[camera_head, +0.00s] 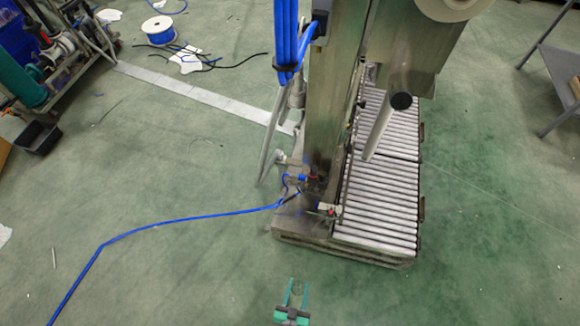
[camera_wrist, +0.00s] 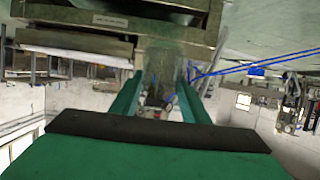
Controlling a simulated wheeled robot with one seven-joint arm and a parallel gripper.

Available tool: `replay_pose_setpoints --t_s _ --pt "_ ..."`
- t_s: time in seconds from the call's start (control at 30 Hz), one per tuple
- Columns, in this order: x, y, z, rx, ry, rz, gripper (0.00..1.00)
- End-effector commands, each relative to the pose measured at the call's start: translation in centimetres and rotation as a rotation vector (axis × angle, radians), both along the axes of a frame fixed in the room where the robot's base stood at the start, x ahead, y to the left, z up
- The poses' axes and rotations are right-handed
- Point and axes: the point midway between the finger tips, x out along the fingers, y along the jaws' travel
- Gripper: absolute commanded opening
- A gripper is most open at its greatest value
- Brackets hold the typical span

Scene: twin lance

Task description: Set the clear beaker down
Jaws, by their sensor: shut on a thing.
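My gripper (camera_head: 297,290) shows at the bottom middle of the head view, with green fingers and a dark and green body. It is shut on the clear beaker (camera_head: 297,288), which is so transparent that its outline barely shows. In the wrist view the two teal fingers of my gripper (camera_wrist: 160,92) stand on either side of the beaker (camera_wrist: 160,62), seen as a faint, slightly greenish see-through shape. The beaker's base and its height above the floor cannot be told.
A metal machine with a roller conveyor (camera_head: 377,220) stands beyond my gripper. A blue hose (camera_head: 180,222) runs across the green floor to its base. A cable spool (camera_head: 160,30) and a cart (camera_head: 60,70) are at the upper left. Floor around my gripper looks clear.

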Motion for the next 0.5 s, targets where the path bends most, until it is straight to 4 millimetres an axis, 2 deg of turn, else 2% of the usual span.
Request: replay_pose_setpoints --t_s 0.27,0.37,0.5 --pt "6.4 -1.3 3.0 -0.01 -0.003 0.051 0.16" --pt "9.7 -1.7 5.0 -0.014 -0.004 0.074 0.16" --pt "15.3 -1.7 9.3 -0.015 -0.007 0.111 0.16"
